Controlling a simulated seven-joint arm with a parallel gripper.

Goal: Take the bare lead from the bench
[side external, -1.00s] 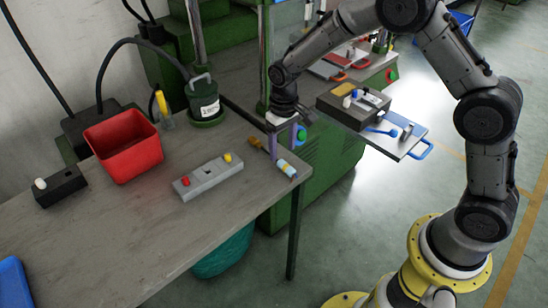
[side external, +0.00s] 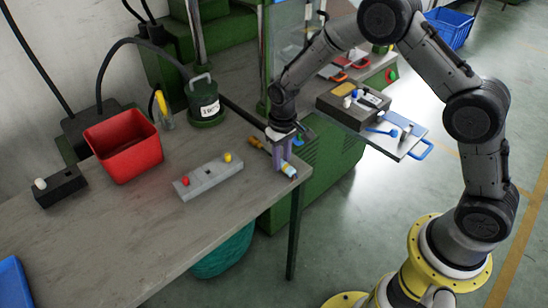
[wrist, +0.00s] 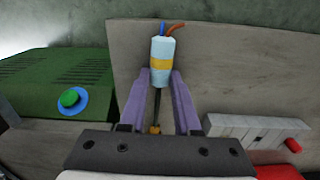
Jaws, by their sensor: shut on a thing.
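The bare lead (side external: 289,171) is at the right end of the grey bench (side external: 130,225). In the wrist view the lead (wrist: 160,75) has a pale blue body with a yellow band. Blue and orange-brown wire ends stick out at its top, and a dark cable runs back to a brass-coloured end (wrist: 154,129). My gripper (side external: 282,163) points down, with its purple fingers shut on the pale body from both sides, as the wrist view also shows. The fingers hide part of the lead in the side view. I cannot tell whether it still touches the bench.
A grey block with red and yellow knobs (side external: 208,180) lies just left of my gripper. A red bin (side external: 124,150), a green canister (side external: 204,105) and a black block (side external: 60,187) stand further left. A green machine (side external: 325,160) is close on the right.

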